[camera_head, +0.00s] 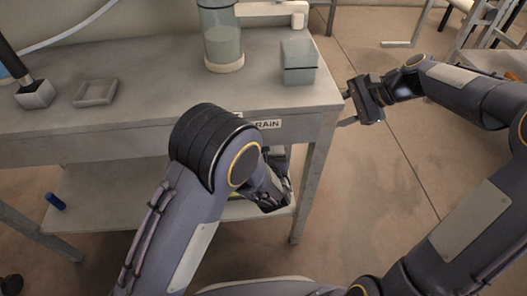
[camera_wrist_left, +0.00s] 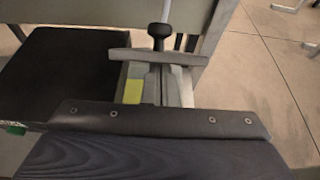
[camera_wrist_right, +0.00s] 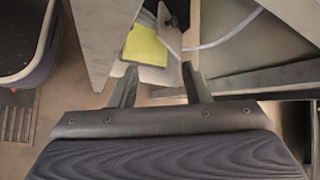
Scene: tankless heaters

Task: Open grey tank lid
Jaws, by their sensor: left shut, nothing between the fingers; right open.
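The grey box-shaped tank (camera_head: 299,70) stands near the right front corner of the workbench in the head view. A seam separates its upper part, the lid (camera_head: 299,50), which looks seated. My right gripper (camera_head: 346,108) is open just off the bench's right edge, below and right of the tank, and apart from it. Its spread fingers (camera_wrist_right: 160,88) show in the right wrist view below a yellow patch (camera_wrist_right: 147,46). My left gripper (camera_head: 274,198) is shut and empty, low in front of the bench near the lower shelf. My left forearm partly hides it.
A clear cylinder of greenish liquid (camera_head: 223,45) stands left of the tank. A square tray (camera_head: 95,92) and a small block with a dark handle (camera_head: 36,94) sit at the bench's left. A DRAIN label (camera_head: 266,124) marks the front edge. The floor at right is mostly open.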

